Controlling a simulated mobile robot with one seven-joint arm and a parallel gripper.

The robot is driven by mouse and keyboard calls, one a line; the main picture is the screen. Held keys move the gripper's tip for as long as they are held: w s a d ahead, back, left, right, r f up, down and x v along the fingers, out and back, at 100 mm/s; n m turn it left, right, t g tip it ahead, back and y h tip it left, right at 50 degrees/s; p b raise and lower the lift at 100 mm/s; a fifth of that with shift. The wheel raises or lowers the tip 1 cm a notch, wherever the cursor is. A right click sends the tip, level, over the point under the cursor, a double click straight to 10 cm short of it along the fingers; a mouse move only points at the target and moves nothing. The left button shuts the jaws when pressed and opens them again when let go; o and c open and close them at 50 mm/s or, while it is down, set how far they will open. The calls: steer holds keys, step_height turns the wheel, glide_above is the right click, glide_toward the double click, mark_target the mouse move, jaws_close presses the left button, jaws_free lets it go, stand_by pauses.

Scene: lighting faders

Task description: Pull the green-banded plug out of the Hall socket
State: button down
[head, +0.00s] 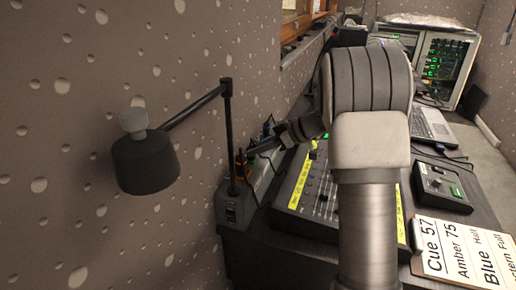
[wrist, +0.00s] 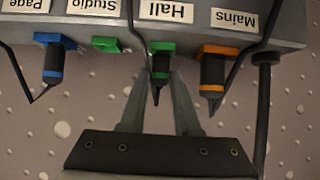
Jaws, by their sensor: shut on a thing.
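In the wrist view the labels appear upside down. The green-banded plug (wrist: 160,66) is a dark plug with its cable end pointing toward me. It stands at the green Hall socket (wrist: 161,46), below the Hall label (wrist: 166,11), and looks seated in it. My gripper (wrist: 160,78) is shut on this plug, one finger on each side. In the head view my gripper (head: 250,151) reaches left to the socket strip by the wall; the plug itself is hard to make out there.
An orange-banded plug (wrist: 212,72) sits at Mains, close beside my gripper. A blue-banded plug (wrist: 54,66) sits at Page. The green Studio socket (wrist: 107,45) looks empty. Dark cables hang nearby. A black lamp (head: 145,162) on an arm and a fader desk (head: 310,190) flank the strip.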

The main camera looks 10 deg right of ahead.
steer(key=shift+r, duration=0.15)
steer(key=shift+r, duration=2.25)
